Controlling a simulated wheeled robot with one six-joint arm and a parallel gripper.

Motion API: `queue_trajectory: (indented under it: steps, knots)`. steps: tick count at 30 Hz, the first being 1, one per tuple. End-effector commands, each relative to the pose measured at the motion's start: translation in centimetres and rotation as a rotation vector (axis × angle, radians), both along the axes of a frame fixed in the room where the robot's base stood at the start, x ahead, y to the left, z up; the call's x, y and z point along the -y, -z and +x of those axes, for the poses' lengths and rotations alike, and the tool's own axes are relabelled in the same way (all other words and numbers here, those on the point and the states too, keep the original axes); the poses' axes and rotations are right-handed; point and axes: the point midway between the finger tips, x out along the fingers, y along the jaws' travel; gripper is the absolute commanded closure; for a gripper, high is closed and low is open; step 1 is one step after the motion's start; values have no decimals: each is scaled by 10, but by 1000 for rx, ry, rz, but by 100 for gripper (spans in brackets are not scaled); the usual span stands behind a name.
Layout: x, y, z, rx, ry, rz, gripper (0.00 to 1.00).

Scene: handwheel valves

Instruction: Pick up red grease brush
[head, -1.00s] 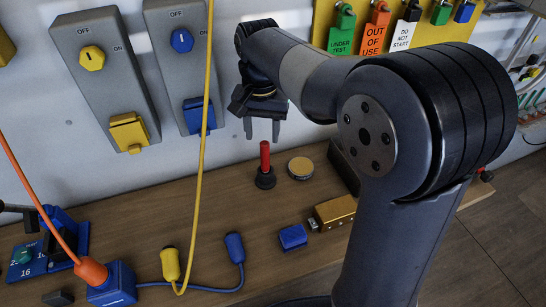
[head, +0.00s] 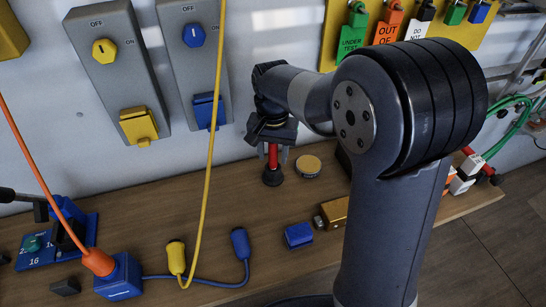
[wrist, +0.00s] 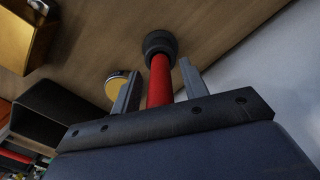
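The red grease brush (head: 273,155) stands upright on the wooden bench, its red handle up and its black round base (head: 272,176) down. It also shows in the wrist view (wrist: 160,78), with the handle running between my two fingers. My gripper (head: 273,153) points down over the brush from above. In the wrist view my gripper (wrist: 157,82) is open, one finger on each side of the red handle. A gap shows beside the handle, at least on the left side. The top of the handle is hidden by the gripper body.
A round tin (head: 308,166) stands close to the right of the brush. A brass padlock (head: 333,212) and a blue block (head: 298,235) lie in front. A yellow cable (head: 209,150) hangs to the left. Switch boxes (head: 118,70) are on the wall behind.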

Motion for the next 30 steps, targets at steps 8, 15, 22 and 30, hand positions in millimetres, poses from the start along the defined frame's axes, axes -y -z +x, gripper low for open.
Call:
queue_trajectory:
  steps: [8,15,22,30]
  knots:
    - [0,0,0,0,0,0,81]
    - [0,0,0,0,0,0,100]
    - [0,-1,0,0,0,0,100]
    - [0,-32,1,6,0,2,100]
